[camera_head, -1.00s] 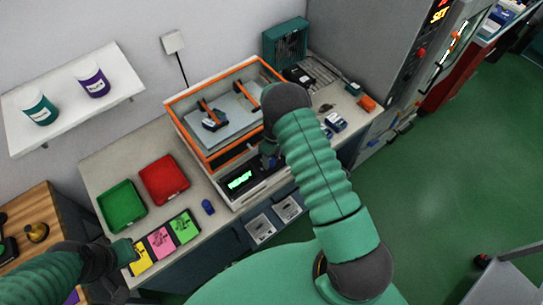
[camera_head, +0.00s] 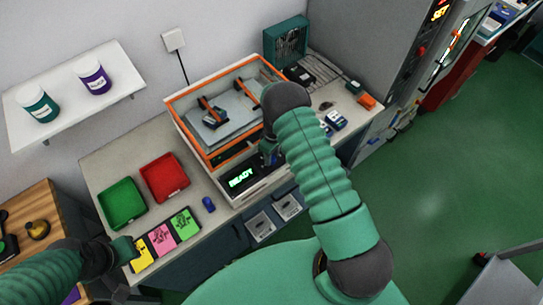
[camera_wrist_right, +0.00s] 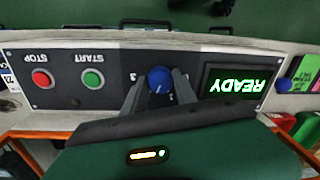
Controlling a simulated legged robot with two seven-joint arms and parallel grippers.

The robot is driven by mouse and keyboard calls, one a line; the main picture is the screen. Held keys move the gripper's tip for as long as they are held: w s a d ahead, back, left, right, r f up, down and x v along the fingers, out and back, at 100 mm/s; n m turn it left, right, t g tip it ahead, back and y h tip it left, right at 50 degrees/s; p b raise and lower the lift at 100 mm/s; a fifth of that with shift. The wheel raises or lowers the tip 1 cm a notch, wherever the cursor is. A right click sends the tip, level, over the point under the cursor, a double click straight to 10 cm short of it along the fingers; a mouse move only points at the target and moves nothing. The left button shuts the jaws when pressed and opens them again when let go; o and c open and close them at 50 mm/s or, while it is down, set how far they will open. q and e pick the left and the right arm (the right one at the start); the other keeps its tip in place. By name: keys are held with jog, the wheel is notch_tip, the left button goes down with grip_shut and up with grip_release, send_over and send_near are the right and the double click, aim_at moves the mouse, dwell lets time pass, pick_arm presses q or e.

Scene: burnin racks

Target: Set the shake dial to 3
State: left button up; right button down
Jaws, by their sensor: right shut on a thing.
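The shake dial (camera_wrist_right: 159,78) is a round blue knob with a white mark on the control panel (camera_wrist_right: 60,100). The wrist view shows the panel upside down, and the mark points towards the bottom of the picture. A digit, seemingly a 3, is printed to the knob's left. My right gripper (camera_wrist_right: 158,88) is shut on the dial, one finger on each side. In the head view my right arm mostly hides the dial. The display (camera_head: 240,177) reads READY and also shows in the wrist view (camera_wrist_right: 236,84). My left gripper (camera_head: 122,249) is near the coloured cards; its jaws are unclear.
The red STOP (camera_wrist_right: 42,79) and green START (camera_wrist_right: 92,79) buttons sit left of the dial in the wrist view. The orange-framed shaker (camera_head: 200,150) stands above the panel. Red (camera_head: 184,183) and green (camera_head: 141,215) trays and a small blue object (camera_head: 209,204) lie left.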

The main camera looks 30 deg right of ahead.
jog(key=m+b, duration=0.2)
jog(key=m, duration=0.1)
jog(key=shift+f, duration=0.15)
jog(key=m+b, duration=0.2)
jog(key=m, duration=0.2)
jog(key=m+b, duration=0.1)
jog(key=m, duration=0.2)
jog(key=shift+s+t, duration=0.1)
jog(key=shift+t, duration=0.2)
jog(key=shift+r+m+b, duration=0.2)
jog(key=shift+m+b, duration=0.2)
jog(key=shift+m, duration=1.7)
jog(key=shift+a, duration=0.1)
jog(key=c, duration=1)
grip_release()
